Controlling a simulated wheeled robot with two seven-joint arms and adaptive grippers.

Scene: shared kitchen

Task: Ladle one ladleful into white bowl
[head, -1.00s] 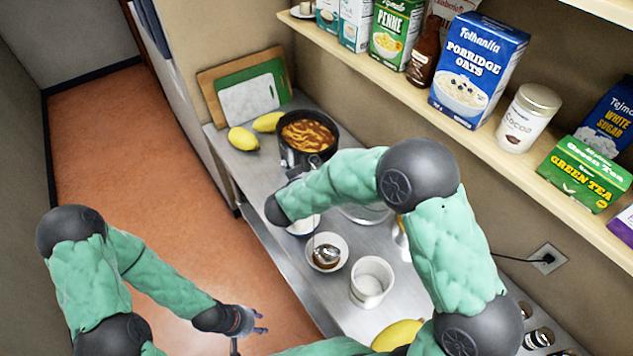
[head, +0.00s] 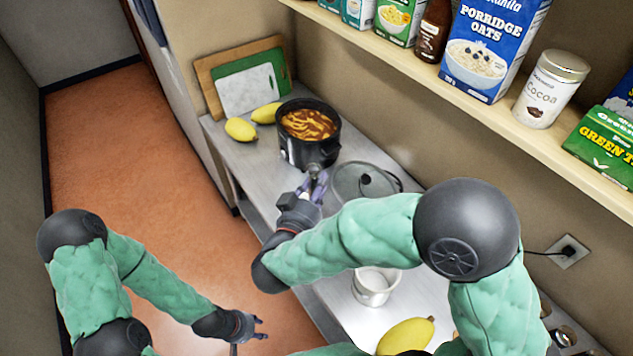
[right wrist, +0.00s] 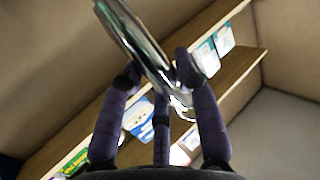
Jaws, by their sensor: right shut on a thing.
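The dark pot (head: 309,150) stands near the back of the counter, holding orange-brown food (head: 308,124). My right gripper (head: 317,178) is just in front of the pot. It is shut on a shiny metal piece, apparently the ladle (right wrist: 140,45), which crosses between its fingers in the right wrist view. The ladle's cup cannot be made out. The white bowl is hidden, probably behind my right forearm. My left gripper (head: 262,328) is open and empty, low over the floor, away from the counter.
A glass lid (head: 352,183) lies right of the pot. A white canister (head: 374,287) stands nearer. Yellow fruits (head: 240,129) and cutting boards (head: 245,85) are left of the pot. A shelf of packages (head: 455,85) runs above the counter.

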